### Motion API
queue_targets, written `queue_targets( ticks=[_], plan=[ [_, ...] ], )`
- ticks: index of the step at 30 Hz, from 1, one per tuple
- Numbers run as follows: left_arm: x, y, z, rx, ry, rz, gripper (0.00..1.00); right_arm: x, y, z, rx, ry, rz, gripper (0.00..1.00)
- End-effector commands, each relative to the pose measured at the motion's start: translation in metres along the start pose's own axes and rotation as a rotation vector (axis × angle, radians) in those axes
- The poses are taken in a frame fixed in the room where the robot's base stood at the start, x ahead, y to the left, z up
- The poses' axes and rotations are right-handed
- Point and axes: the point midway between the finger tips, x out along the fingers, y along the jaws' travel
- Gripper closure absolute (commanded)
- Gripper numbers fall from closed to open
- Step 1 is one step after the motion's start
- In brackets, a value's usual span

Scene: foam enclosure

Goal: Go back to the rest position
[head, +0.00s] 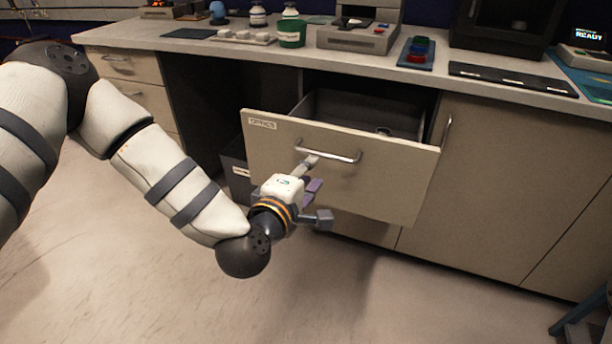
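My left gripper (316,189) is in front of the pulled-out drawer (262,150), just below its bar handle (340,158). Its fingers are spread wide with nothing between them. The upper fingertip overlaps the left end of the handle in the picture; I cannot tell whether they touch. My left arm comes in from the left, bent down toward the drawer. My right gripper is not in view.
The drawer stands open under the counter (270,57), a small object inside. The counter holds bottles, a green tub (291,34), a grey device (356,38) and trays. A bin (236,172) stands beneath. The floor (130,290) in front is clear; a blue-grey leg (578,314) shows at lower right.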

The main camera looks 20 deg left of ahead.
Motion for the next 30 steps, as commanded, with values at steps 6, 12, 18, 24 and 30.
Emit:
queue_targets(
  ticks=[6, 12, 18, 24, 30],
  plan=[
    [-0.019, 0.000, -0.001, 0.000, 0.001, 0.000, 0.71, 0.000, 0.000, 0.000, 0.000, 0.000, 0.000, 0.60],
    [-0.019, 0.000, 0.000, 0.000, 0.001, 0.000, 0.71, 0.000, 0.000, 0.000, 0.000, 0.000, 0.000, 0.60],
    [-0.020, -0.004, 0.001, 0.009, -0.005, -0.010, 0.71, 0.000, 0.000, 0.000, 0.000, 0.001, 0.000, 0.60],
    [-0.076, -0.113, 0.036, 0.319, -0.222, -0.330, 0.71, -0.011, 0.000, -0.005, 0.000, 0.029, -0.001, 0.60],
    [-0.221, -0.247, 0.032, 0.771, -0.633, -0.792, 0.71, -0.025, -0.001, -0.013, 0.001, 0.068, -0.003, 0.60]
  ],
)
